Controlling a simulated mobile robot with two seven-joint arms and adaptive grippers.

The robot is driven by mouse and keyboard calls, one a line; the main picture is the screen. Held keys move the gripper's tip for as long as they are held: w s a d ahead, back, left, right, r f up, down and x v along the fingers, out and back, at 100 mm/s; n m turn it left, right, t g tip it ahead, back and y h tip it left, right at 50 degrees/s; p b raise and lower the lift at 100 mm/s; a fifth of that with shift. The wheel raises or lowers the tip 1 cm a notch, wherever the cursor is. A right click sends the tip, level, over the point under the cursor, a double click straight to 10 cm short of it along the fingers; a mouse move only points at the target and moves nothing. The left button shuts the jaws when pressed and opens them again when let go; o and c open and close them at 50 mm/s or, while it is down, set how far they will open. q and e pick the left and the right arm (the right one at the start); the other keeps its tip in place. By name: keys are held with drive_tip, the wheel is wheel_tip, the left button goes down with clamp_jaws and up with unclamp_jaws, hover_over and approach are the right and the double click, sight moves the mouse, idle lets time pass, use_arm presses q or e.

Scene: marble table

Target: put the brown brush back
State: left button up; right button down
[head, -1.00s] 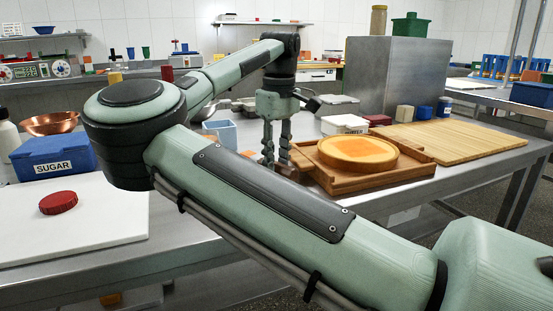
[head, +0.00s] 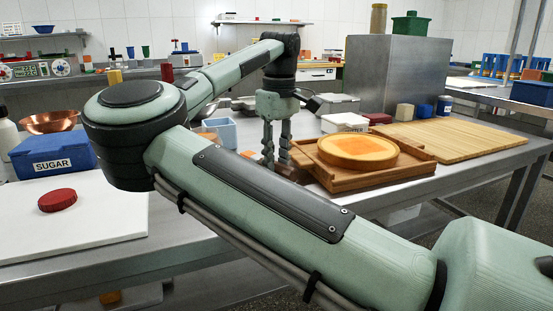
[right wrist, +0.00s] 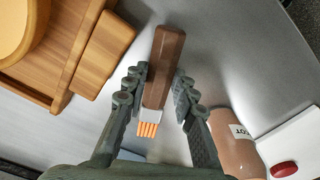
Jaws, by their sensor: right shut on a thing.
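The brown brush (right wrist: 163,65) has a dark wooden handle, a pale ferrule and orange bristles. In the right wrist view it lies between the fingers of my right gripper (right wrist: 161,88), which is shut on its handle. The bristles point back toward the palm. In the head view my right gripper (head: 277,150) points down over the steel table, just left of the wooden tray (head: 385,180). My left gripper is not in view.
A round wooden piece (head: 358,150) sits on the tray. A wooden board (head: 465,142) lies to the right. A light blue container (head: 221,132) stands left of the gripper. Farther left are a blue SUGAR box (head: 55,156) and a red lid (head: 57,200) on a white board (head: 100,225).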

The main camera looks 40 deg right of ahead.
drive_tip(key=shift+f+b, duration=0.45)
drive_tip(key=shift+f, duration=0.15)
drive_tip(key=c, duration=1.2)
unclamp_jaws()
drive_tip(key=shift+o, duration=0.2)
drive_tip(key=shift+r, duration=0.1)
wheel_tip(320, 180, up, 12)
drive_tip(key=shift+s, duration=0.25)
drive_tip(key=shift+s, duration=0.1)
